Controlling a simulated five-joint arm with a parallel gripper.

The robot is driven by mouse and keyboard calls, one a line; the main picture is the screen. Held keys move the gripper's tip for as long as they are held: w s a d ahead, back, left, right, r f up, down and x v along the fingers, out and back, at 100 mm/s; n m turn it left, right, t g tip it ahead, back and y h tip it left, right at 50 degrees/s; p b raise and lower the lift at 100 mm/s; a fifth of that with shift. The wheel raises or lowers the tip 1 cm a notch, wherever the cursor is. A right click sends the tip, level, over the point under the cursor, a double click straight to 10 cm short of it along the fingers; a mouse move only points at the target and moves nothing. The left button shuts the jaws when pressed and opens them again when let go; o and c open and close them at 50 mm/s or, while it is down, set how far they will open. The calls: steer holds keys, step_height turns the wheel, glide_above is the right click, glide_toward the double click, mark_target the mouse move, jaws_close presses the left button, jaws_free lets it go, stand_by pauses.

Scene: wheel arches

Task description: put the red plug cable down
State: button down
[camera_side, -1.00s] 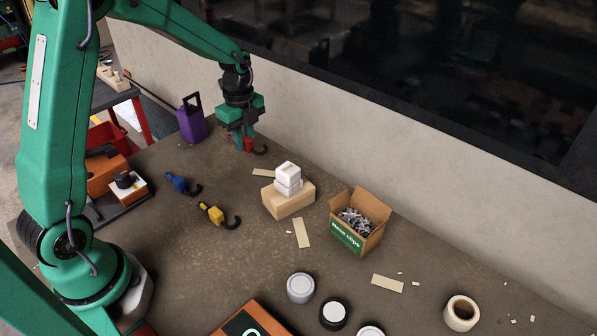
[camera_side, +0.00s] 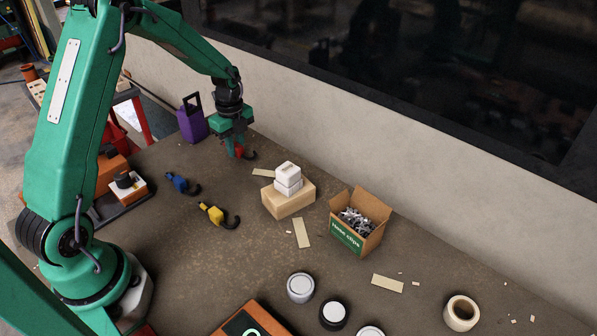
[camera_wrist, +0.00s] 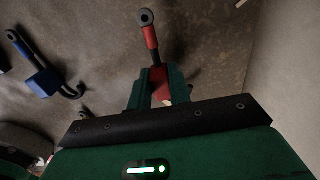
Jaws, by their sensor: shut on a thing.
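My gripper (camera_side: 237,143) is shut on the red plug cable (camera_side: 240,152) at the far end of the bench. The plug's dark curved cable end sticks out to the right below the fingers. In the wrist view the red plug cable (camera_wrist: 150,37) points away from between the green fingers (camera_wrist: 152,88), with a dark ring at its tip. It is low over the bench top; I cannot tell whether it touches. The fingers hide part of the plug.
A blue plug cable (camera_side: 178,182) and a yellow one (camera_side: 213,213) lie to the left and nearer. A purple canister (camera_side: 192,122) stands close by on the left.

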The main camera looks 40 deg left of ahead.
steer(key=shift+f, duration=0.9)
steer(key=shift+f, duration=0.1)
steer(key=c, duration=1.3)
jaws_free()
step_height(320, 180, up, 12)
steer(key=shift+r, duration=0.2)
